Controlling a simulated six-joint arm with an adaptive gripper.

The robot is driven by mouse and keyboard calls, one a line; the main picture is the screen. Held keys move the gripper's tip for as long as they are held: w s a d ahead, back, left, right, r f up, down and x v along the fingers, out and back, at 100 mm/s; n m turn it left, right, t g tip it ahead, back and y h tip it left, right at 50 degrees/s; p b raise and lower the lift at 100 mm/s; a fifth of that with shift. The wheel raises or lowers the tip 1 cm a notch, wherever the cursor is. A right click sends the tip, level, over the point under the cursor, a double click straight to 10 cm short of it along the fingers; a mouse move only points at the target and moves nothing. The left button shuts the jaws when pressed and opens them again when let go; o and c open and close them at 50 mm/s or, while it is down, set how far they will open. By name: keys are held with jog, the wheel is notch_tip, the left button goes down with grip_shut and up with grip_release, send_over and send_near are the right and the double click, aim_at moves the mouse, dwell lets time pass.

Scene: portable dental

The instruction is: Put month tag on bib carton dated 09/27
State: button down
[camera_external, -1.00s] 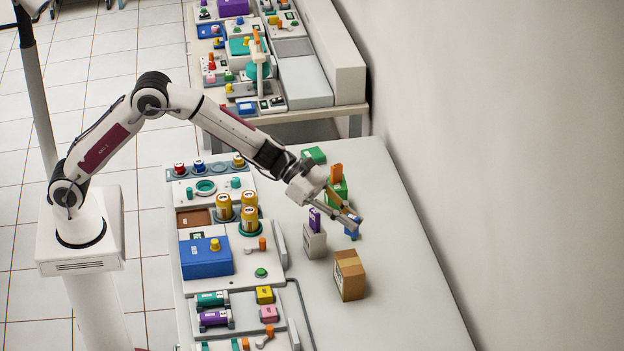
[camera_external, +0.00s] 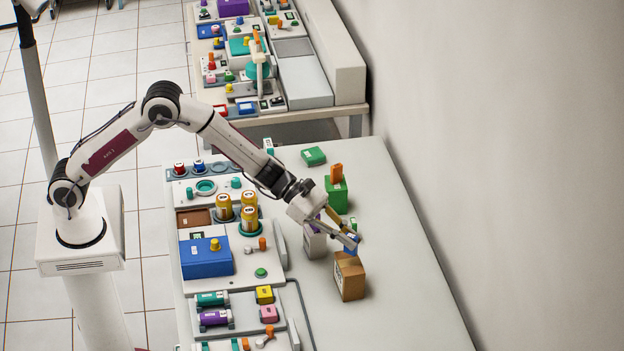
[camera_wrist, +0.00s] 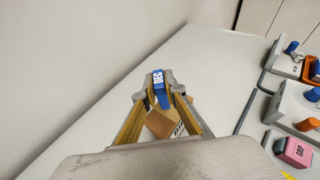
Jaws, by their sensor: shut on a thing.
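My gripper (camera_external: 350,242) is shut on a blue month tag (camera_wrist: 158,80) that reads "DEC" in the wrist view. The brown carton (camera_external: 350,281) stands upright on the table, just below the tag in the external view; I cannot tell whether they touch. In the wrist view the brown carton (camera_wrist: 163,125) shows beyond and between my fingers, its printed label (camera_wrist: 179,130) partly hidden and unreadable. A grey-white carton (camera_external: 315,245) stands behind my gripper, partly covered by it. A green carton (camera_external: 337,195) bears an orange tag (camera_external: 336,173). No date is legible.
A small green box (camera_external: 313,156) lies at the table's far end. Equipment panels with amber jars (camera_external: 249,220), a blue box (camera_external: 206,258) and coloured blocks (camera_external: 265,295) line the left side. The table right of the cartons is clear, up to the wall.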

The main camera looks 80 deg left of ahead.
aim_at(348, 252)
jog(key=shift+f, duration=1.5)
jog(key=shift+f, duration=0.15)
jog(key=c, duration=2.1)
grip_release()
jog(key=shift+s+a+r, duration=0.2)
jog(key=shift+a+r, duration=0.05)
jog(key=shift+r, duration=0.05)
jog(key=v, duration=1.1)
jog(key=shift+s, duration=0.2)
jog(key=shift+a, duration=0.1)
